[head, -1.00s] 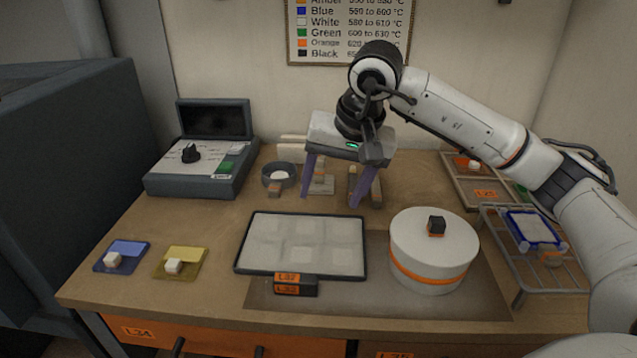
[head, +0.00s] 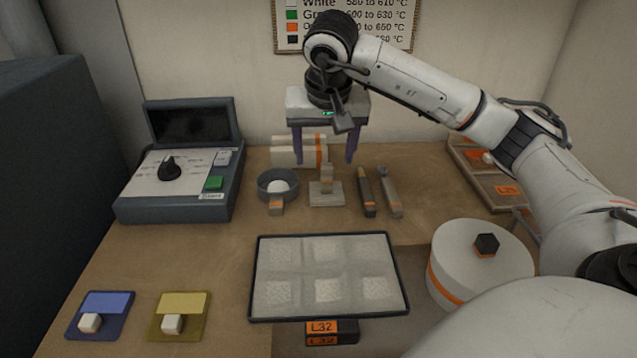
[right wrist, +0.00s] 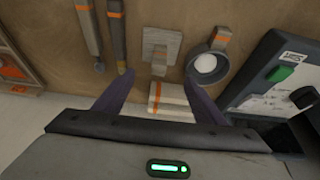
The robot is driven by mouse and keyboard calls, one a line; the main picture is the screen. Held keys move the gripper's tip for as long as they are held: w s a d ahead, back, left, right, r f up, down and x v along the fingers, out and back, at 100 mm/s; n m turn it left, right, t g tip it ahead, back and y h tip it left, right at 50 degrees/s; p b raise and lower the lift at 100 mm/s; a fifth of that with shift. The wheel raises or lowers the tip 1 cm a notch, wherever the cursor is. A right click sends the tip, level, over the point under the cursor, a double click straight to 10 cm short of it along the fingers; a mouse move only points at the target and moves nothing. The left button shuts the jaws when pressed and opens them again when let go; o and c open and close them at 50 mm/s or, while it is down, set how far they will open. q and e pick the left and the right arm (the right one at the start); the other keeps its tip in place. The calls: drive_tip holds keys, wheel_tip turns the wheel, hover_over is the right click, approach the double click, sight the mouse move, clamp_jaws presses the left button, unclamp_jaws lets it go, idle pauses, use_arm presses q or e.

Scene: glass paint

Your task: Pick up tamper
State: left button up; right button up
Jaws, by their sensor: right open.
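The tamper (head: 327,187) appears to be the piece with a flat square plate and an upright grip, lying among small tools at the back of the bench. It also shows in the right wrist view (right wrist: 160,48), ahead of the fingers and roughly centred between them. My right gripper (head: 323,160) is open, its purple fingers pointing down over the back of the bench, apart from the tamper. In the right wrist view the gripper (right wrist: 153,92) holds nothing. My left gripper is in neither view.
A small bowl (head: 278,187) stands left of the tamper, and two slim tools (head: 367,192) lie right of it. White blocks (head: 299,150) with an orange band sit behind. A tray (head: 255,285), a round lidded pot (head: 460,262) and a control box (head: 180,180) stand around.

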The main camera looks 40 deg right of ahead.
sight(326, 174)
drive_tip(key=shift+d+f, duration=0.15)
drive_tip(key=shift+f, duration=0.45)
drive_tip(key=shift+s+x, duration=0.15)
drive_tip(key=shift+x, duration=1.35)
drive_tip(key=shift+s+x, duration=0.15)
drive_tip(key=shift+x, duration=1.4)
drive_tip(key=c, duration=0.9)
